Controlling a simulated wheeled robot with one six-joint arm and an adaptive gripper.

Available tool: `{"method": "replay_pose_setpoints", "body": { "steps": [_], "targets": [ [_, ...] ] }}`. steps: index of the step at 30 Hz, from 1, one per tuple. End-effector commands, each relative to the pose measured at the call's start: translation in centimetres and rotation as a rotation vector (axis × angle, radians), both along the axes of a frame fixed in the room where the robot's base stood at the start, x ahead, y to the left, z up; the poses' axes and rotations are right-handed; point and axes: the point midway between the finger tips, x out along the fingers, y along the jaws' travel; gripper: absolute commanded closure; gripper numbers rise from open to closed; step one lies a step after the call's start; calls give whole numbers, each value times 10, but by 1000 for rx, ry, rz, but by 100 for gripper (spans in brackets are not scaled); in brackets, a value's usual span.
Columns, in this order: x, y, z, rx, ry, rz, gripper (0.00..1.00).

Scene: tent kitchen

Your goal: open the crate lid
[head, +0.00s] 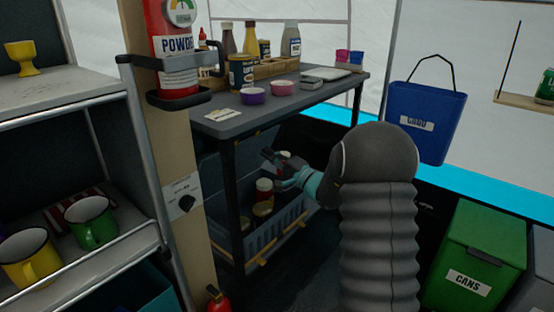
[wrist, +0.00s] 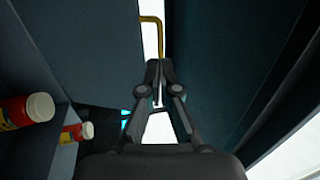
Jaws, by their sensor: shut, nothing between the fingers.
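The blue-grey crate (head: 262,246) stands on the low shelf under the dark table, with yellow clips on its front. Jars (head: 264,190) show inside it, so its top is at least partly uncovered. A dark panel (head: 312,137) stands behind my gripper; I cannot tell for certain that it is the lid. My gripper (head: 268,156) is above the crate, shut and empty. In the wrist view the fingers (wrist: 159,70) meet between dark panels, just below a yellow handle (wrist: 152,22). I cannot tell whether they touch it. Red jars with white caps (wrist: 38,107) lie at the left.
The table (head: 222,124) above the crate carries bowls, bottles and jars. Its front leg (head: 232,195) stands close left of my gripper. A wooden post with a fire extinguisher (head: 172,30) is further left. A blue bin (head: 427,115) hangs right; a green bin (head: 475,255) stands below it.

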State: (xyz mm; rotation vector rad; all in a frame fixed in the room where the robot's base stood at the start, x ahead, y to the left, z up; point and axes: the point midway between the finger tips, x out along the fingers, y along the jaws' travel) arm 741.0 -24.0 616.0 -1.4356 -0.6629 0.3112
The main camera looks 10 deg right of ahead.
Motion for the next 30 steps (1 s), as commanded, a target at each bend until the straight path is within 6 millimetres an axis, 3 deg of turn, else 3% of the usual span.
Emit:
{"method": "replay_pose_setpoints", "body": {
  "steps": [6,13,30],
  "targets": [
    [32,25,10,0,0,3,100],
    [57,42,17,0,0,1,100],
    [67,47,21,-1,4,-1,100]
  ]
}}
